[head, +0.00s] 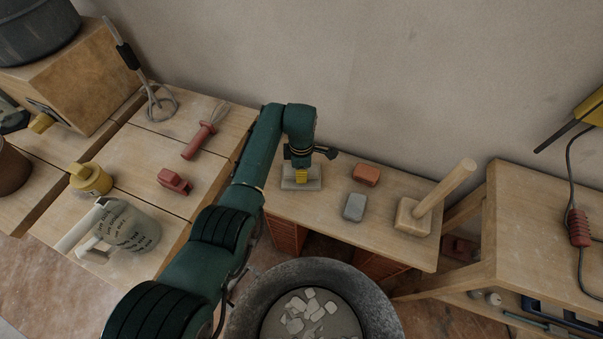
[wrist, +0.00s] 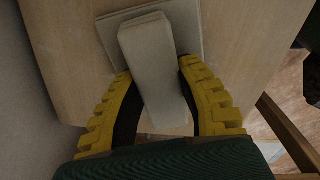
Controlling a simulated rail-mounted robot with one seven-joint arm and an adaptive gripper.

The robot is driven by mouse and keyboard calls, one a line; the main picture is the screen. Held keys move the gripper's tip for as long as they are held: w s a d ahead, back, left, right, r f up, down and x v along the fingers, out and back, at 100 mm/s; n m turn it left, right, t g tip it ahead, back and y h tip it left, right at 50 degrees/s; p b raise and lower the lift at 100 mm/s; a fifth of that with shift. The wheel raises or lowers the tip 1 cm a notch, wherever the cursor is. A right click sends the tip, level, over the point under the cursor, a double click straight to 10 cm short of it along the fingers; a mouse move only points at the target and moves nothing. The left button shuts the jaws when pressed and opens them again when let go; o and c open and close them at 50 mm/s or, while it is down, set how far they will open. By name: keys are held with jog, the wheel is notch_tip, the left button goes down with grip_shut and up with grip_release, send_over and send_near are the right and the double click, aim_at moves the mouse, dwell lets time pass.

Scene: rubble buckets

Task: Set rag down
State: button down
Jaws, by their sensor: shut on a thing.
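The rag (head: 312,185) appears as a pale grey-beige piece, with a flat square part and a raised block-like strip above it. In the wrist view the raised part of the rag (wrist: 152,50) stands between the yellow fingers, over the flat square. My gripper (head: 301,176) points down over the left part of the small wooden table and is shut on the rag. My gripper also shows in the wrist view (wrist: 160,90), a finger on each side. The flat part lies at or just above the tabletop; I cannot tell whether it touches.
A grey block (head: 355,207), a red-brown block (head: 366,175) and a wooden mallet (head: 415,215) are on the same table (head: 385,242), to the right. A round dark bucket (head: 245,318) with rubble stands in front. A red clamp-like thing (head: 174,181) and a jug (head: 128,225) are left.

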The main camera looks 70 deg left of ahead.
jog(key=shift+w, duration=0.1)
jog(key=c, duration=0.8)
grip_release()
notch_tip(320, 180, up, 12)
jog(key=p, duration=0.5)
jog(key=shift+p, duration=0.3)
jog(key=shift+r, duration=0.1)
